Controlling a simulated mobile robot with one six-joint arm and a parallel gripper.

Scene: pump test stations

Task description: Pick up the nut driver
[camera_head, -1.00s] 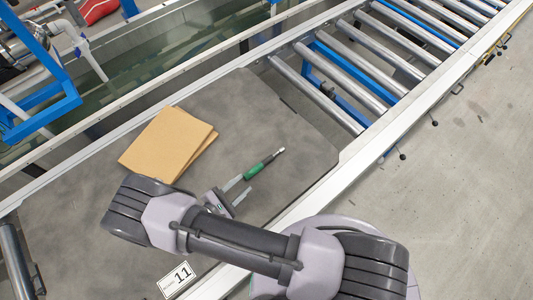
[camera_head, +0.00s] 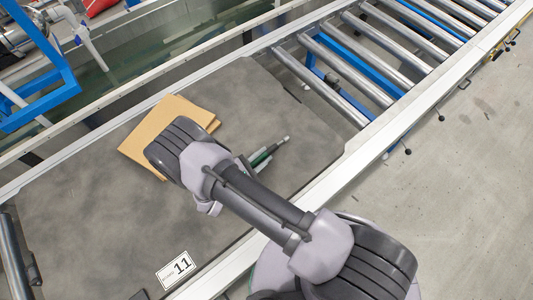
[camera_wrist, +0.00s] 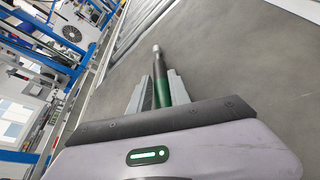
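The nut driver (camera_head: 262,155) lies on the grey mat-like surface (camera_head: 110,215), with a green handle and a dark and silver tip end pointing up and right. In the wrist view the nut driver (camera_wrist: 162,90) runs away from me between the two fingers. My gripper (camera_wrist: 160,78) is open, with one grey finger on each side of the green handle. A gap shows on the left side; whether the right finger touches cannot be told. The handle's rear end is hidden behind my gripper body. In the head view my arm hides most of the gripper.
Brown folded cardboard (camera_head: 150,134) lies on the surface left of the driver, partly behind my arm. A conveyor with metal rollers (camera_head: 345,75) begins at the upper right. A white rail (camera_head: 335,180) edges the near side. A label reading 11 (camera_head: 175,270) sits at the bottom.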

